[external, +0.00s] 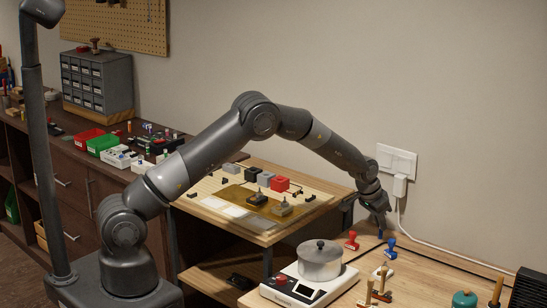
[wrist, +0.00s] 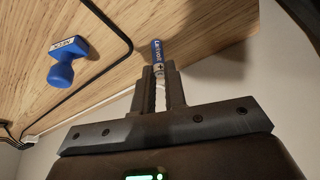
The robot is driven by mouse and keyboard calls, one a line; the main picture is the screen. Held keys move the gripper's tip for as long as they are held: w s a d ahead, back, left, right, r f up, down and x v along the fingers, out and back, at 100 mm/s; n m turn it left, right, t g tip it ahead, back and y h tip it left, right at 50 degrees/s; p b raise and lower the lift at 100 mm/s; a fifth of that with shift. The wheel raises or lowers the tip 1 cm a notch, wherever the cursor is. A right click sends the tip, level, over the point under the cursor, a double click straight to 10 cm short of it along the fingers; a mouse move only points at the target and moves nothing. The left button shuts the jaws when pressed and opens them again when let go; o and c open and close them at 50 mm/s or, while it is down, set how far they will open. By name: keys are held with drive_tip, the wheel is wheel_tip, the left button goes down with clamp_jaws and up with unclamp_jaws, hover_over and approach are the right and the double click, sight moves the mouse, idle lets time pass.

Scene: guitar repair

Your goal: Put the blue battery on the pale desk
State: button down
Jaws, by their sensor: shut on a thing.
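My gripper (external: 381,230) points down above the back of the pale wooden desk (external: 425,275), near the wall. In the wrist view, my gripper (wrist: 159,75) is shut on the blue battery (wrist: 156,52), whose blue end sticks out past the fingertips towards the wood. The battery's lower part is hidden between the fingers. I cannot tell whether its free end touches the desk. In the external view the battery is too small to make out clearly.
A blue stamp (wrist: 63,65) and a black cable (wrist: 118,30) lie near the gripper. A red stamp (external: 351,241) and a hot plate with a pot (external: 320,262) stand to the left. A second wooden table (external: 225,190) holds a mat and small parts. Some bare wood lies between things.

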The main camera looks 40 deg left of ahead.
drive_tip(key=c, duration=1.5)
unclamp_jaws()
drive_tip(key=v, duration=1.2)
drive_tip(key=s+a+r+n, duration=0.2)
drive_tip(key=s+a+r, duration=1.5)
drive_tip(key=a+r, duration=0.15)
drive_tip(key=s+a+n, duration=0.1)
drive_tip(key=s+a, duration=0.2)
drive_tip(key=s, duration=0.5)
drive_tip(key=s+a+t+y, duration=0.1)
drive_tip(key=s+a, duration=0.3)
drive_tip(key=s, duration=0.5)
drive_tip(key=s+a+n, duration=0.1)
drive_tip(key=s+a, duration=0.2)
drive_tip(key=s, duration=0.6)
drive_tip(key=shift+a+n+y, duration=0.2)
drive_tip(key=shift+n+y, duration=0.1)
drive_tip(key=shift+y, duration=0.1)
